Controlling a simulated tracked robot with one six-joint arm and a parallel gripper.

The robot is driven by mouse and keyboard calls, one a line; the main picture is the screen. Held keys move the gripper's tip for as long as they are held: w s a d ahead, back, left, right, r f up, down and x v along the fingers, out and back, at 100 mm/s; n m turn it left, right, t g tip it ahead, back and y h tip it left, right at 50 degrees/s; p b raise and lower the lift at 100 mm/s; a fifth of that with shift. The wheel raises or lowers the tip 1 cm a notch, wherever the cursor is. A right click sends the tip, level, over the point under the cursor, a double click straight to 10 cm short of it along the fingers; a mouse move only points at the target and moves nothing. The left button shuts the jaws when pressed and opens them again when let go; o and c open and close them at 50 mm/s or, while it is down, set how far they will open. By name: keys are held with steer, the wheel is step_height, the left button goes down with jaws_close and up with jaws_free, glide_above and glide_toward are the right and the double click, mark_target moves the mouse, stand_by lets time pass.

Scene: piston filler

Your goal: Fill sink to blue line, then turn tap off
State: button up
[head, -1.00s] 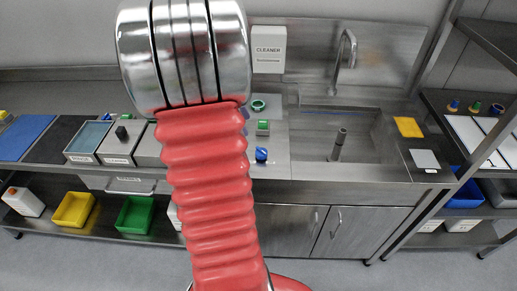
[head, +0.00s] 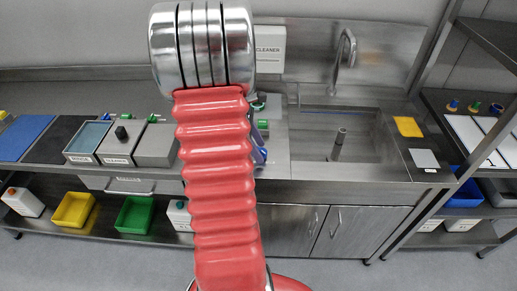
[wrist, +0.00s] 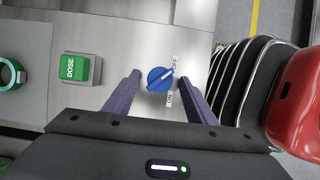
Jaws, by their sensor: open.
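The blue tap knob (wrist: 160,79) sits on a steel panel between labels reading ON and OFF. Its pale mark slants toward OFF. My gripper (wrist: 160,81) is open, with a purple finger on each side of the knob; I cannot tell whether they touch it. In the head view my red arm hides most of my gripper. The steel sink (head: 312,146) is at the right, with a tall spout (head: 347,48) behind it and an upright grey pipe (head: 338,145) inside. A blue line (head: 335,112) runs along its back wall. I make out no water or stream.
A green DOSE button (wrist: 76,68) and a green ring (wrist: 13,72) are left of the knob. A CLEANER box (head: 270,50) is on the back wall. A yellow cloth (head: 408,126) and a white pad (head: 424,158) lie right of the sink.

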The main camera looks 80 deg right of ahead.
steer(key=shift+s+f, duration=0.15)
steer(key=shift+f, duration=0.2)
steer(key=shift+c, duration=0.3)
steer(key=c, duration=1)
